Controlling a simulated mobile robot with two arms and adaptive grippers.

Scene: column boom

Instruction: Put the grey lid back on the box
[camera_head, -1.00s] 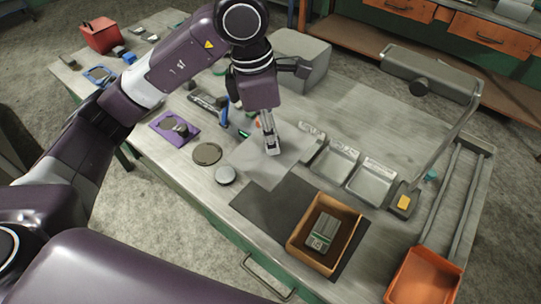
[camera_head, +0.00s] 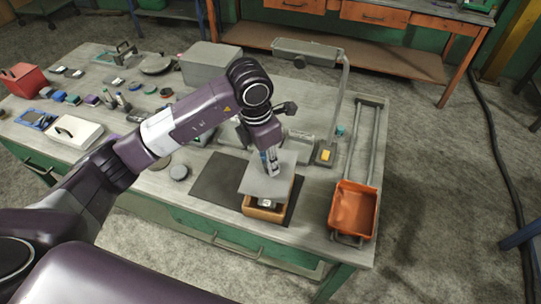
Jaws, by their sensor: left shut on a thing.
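The grey lid (camera_head: 262,187) is a flat square plate, held roughly level over the open box (camera_head: 264,214). My left gripper (camera_head: 271,168) points down and is shut on the lid near its middle. The box is orange-brown and stands on a dark mat near the front edge of the table. The lid hides the back of the box; part of the front opening shows, with a grey item (camera_head: 265,203) inside. I cannot tell whether the lid touches the rim. My right gripper is not in view.
The dark mat (camera_head: 215,182) is bare left of the box. An orange bin (camera_head: 353,208) stands to the right, beside metal rails. A lamp (camera_head: 308,54) on a bent arm rises behind. A large grey block (camera_head: 208,63) stands farther back.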

